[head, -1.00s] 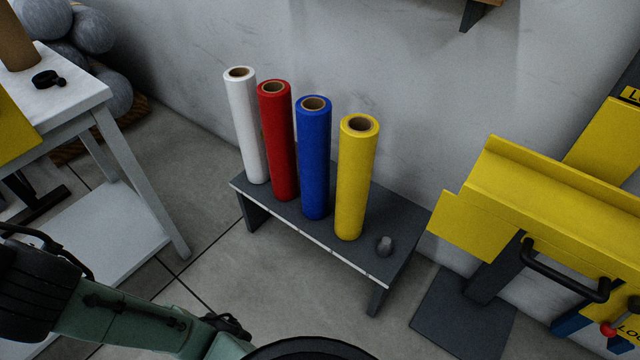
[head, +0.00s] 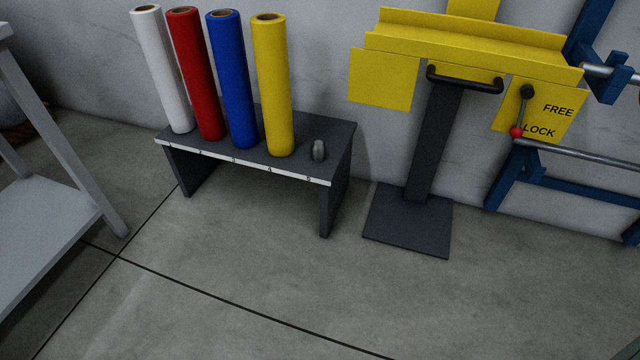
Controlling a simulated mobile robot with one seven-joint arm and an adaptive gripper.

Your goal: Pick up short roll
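Several rolls stand upright in a row on a low dark bench (head: 305,168): a white roll (head: 162,75), a red roll (head: 197,80), a blue roll (head: 232,85) and a yellow roll (head: 273,90). They look close to each other in length, and I cannot tell which is the short one. A small grey rounded knob (head: 319,150) sits on the bench's right end, beside the yellow roll. My gripper is not in view.
A light table (head: 50,215) stands at the left. Right of the bench is a yellow stand (head: 470,45) with a black handle (head: 465,82) and dark base plate (head: 408,225). A blue frame (head: 575,188) is farther right. The floor in front of the bench is clear.

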